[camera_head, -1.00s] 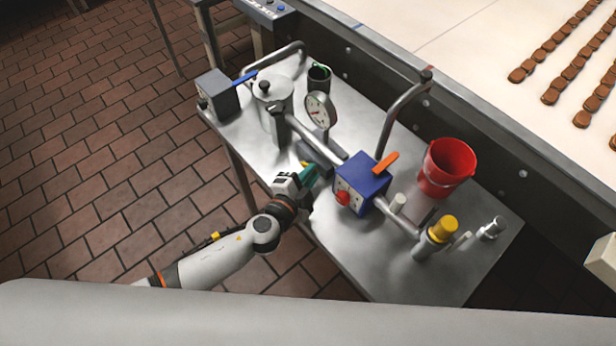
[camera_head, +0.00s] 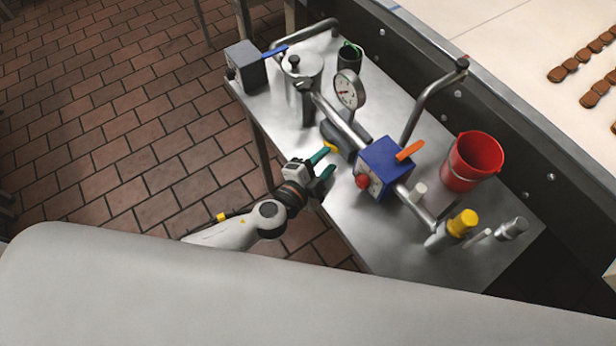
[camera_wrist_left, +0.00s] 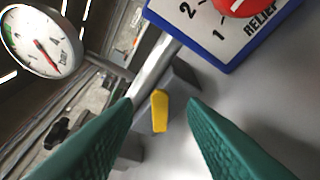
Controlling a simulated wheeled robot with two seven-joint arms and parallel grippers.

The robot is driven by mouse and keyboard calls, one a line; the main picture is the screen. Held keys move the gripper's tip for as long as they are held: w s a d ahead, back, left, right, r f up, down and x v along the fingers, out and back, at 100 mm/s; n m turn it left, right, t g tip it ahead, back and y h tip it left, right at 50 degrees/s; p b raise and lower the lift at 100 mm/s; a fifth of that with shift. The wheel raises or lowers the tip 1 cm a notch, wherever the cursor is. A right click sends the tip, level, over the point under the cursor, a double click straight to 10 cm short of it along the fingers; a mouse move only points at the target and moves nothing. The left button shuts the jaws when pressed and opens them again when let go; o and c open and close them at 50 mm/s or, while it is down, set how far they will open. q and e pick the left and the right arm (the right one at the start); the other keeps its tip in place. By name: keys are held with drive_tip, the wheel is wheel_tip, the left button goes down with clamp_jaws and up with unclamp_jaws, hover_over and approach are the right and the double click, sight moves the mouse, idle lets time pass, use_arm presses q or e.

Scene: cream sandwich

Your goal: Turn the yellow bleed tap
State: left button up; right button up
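The yellow bleed tap (camera_wrist_left: 160,111) is a small yellow lever on the grey pipework, ahead of my left gripper in the left wrist view. In the head view only a bit of yellow (camera_head: 330,147) shows just beyond the fingertips. My left gripper (camera_head: 325,163) is open, its two teal fingers apart with nothing between them. In the wrist view the lever appears in the gap between the fingers, seemingly farther off, with no contact visible. My right gripper is not in view.
A blue box (camera_head: 385,166) with a red relief knob and orange lever stands right of my gripper. A pressure gauge (camera_head: 348,90) stands behind the tap. A yellow-capped fitting (camera_head: 463,222) and red bucket (camera_head: 473,162) are farther right. Bare table (camera_head: 350,225) lies in front.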

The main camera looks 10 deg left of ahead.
use_arm(q)
drive_tip(key=b+v, duration=0.1)
drive_tip(key=v, duration=0.8)
drive_tip(key=shift+b, duration=0.4)
